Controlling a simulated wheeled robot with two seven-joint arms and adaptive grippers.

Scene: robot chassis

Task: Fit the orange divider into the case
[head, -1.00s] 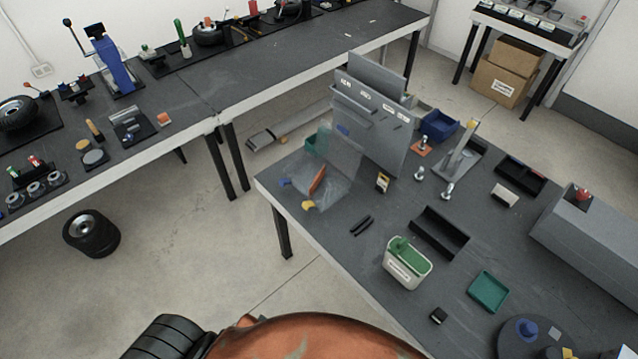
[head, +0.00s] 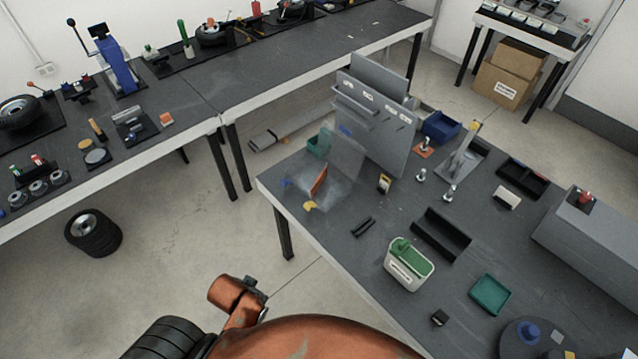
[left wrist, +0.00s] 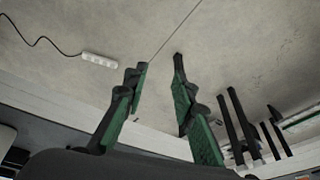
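An orange divider (head: 319,181), a small thin plate, stands tilted near the left corner of the right-hand table. It is at a see-through case (head: 346,158) with a clear raised panel. I cannot tell whether the divider is inside the case, behind its wall or beside it. My left gripper (left wrist: 159,65) shows in the left wrist view with its two green-padded fingers apart and nothing between them. It faces the floor and table legs, away from the case. My left gripper's fingers do not show in the head view, and my right gripper is in neither view.
A grey upright panel (head: 385,130) stands behind the case. A black open tray (head: 440,236) and a white bin with green contents (head: 410,270) stand to the right. The table's front-left edge is fairly clear.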

